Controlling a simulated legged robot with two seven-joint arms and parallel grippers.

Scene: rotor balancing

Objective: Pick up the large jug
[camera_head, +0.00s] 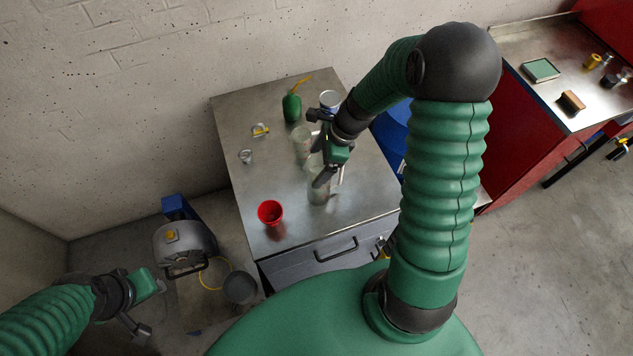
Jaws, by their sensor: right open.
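A clear, see-through jug (318,192) stands on the metal table, towards its front. A second clear vessel (302,143) stands farther back; I cannot tell for certain which is the larger. My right gripper (330,178) is open and reaches down over the table at the front jug's upper part, hiding some of it. I cannot tell whether its fingers touch the jug. My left gripper (150,305) is open and empty at the lower left, away from the table.
The metal table (245,205) also holds a red cup (270,212), a green bottle with a yellow spout (291,107), a white-and-blue can (329,100) and small metal parts (260,130). A grey machine (184,245) stands left of it. A red workbench (510,150) is at the right.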

